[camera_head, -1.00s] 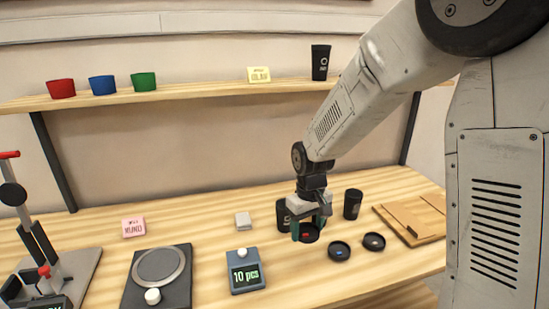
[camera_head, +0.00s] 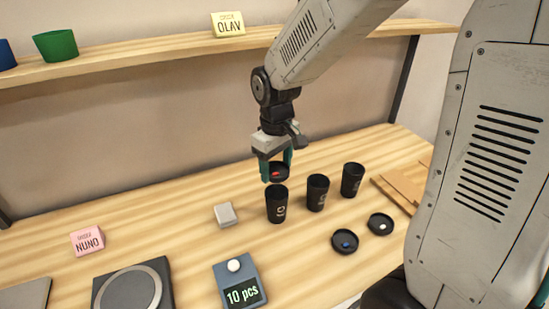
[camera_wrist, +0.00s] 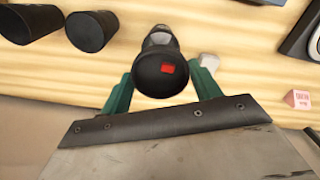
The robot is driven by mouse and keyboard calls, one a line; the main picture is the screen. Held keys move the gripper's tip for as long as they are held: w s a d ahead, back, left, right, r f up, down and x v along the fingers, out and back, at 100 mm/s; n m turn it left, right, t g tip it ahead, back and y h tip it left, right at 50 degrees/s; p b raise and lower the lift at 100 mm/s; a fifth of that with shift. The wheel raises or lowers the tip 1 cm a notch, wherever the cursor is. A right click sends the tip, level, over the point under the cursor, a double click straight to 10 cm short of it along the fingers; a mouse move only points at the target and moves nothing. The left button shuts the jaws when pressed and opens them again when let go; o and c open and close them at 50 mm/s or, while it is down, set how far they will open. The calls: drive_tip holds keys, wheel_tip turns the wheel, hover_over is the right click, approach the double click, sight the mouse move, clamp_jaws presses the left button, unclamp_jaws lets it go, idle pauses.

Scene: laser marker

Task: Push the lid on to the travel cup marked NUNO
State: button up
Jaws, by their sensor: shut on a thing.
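My gripper (camera_head: 276,167) is shut on a black round lid (camera_head: 280,174) with a red mark. It holds the lid just above the leftmost of three black travel cups (camera_head: 277,205), apart from its rim. This cup stands upright and has a pale marking too small to read as a name. In the wrist view the lid (camera_wrist: 150,82) is between the green fingers and covers part of the cup (camera_wrist: 160,38) beyond it. A pink card reading NUNO (camera_head: 88,242) stands at the left of the bench.
Two more black cups (camera_head: 317,193) (camera_head: 352,180) stand to the right. Two lids, one blue-marked (camera_head: 345,241) and one white-marked (camera_head: 380,224), lie in front. A pale block (camera_head: 225,214), a counter (camera_head: 239,283) and a wooden board (camera_head: 400,192) are nearby.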

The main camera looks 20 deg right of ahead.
drive_tip(key=shift+f, duration=2.35)
drive_tip(key=shift+s+f, duration=0.15)
drive_tip(key=shift+f, duration=0.05)
drive_tip(key=o, duration=1.3)
drive_tip(key=shift+r, duration=0.1)
drive_tip(key=shift+r, duration=3.4)
